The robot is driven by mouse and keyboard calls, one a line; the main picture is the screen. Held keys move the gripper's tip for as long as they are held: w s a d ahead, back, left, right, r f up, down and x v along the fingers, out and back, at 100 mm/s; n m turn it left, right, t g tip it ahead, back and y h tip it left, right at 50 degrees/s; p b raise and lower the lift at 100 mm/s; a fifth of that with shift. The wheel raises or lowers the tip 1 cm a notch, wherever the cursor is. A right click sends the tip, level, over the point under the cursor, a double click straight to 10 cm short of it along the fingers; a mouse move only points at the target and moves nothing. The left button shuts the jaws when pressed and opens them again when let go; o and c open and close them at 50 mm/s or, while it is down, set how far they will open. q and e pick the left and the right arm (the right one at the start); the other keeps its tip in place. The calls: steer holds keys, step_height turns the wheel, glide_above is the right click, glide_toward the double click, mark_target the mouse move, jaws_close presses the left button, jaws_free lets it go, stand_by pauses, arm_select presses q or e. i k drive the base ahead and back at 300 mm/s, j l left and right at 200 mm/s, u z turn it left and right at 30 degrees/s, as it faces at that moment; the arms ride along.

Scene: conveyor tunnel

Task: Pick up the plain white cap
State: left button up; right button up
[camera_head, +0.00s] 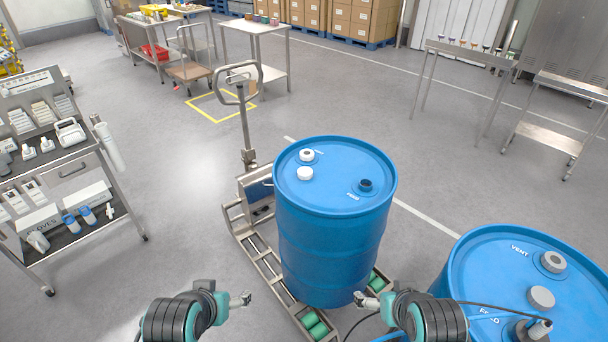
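A plain white cap (305,174) lies on the top of the blue drum (332,230) in the middle, towards its left side. Just behind it is a white ring-like fitting (307,155) with a darker centre. My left gripper (247,299) is low in front of the drum, to its left and apart from the cap. My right gripper (358,297) is low at the drum's front right, also apart from the cap. Both grippers look empty, but their fingers are too small to judge the opening.
A dark fitting (366,185) sits on the drum's right side. A second blue drum (470,270) with grey caps and a hose stands at right. A pallet jack (245,130) stands behind left, a stocked cart (60,180) at far left. Open floor lies between.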

mark_target(303, 173)
steer(key=z, duration=0.25)
steer(key=i+j+z, duration=0.2)
steer(key=z, duration=0.25)
steer(key=i+j+z, duration=0.15)
steer(key=j+z, duration=0.3)
steer(key=i+j, duration=0.15)
steer(key=j, duration=0.35)
steer(key=i+j+z, duration=0.15)
steer(key=j, duration=0.4)
steer(key=i+j, duration=0.1)
steer(key=j, duration=0.4)
steer(key=i+j+z, duration=0.15)
steer(key=j, duration=0.9)
steer(key=i+z, duration=0.05)
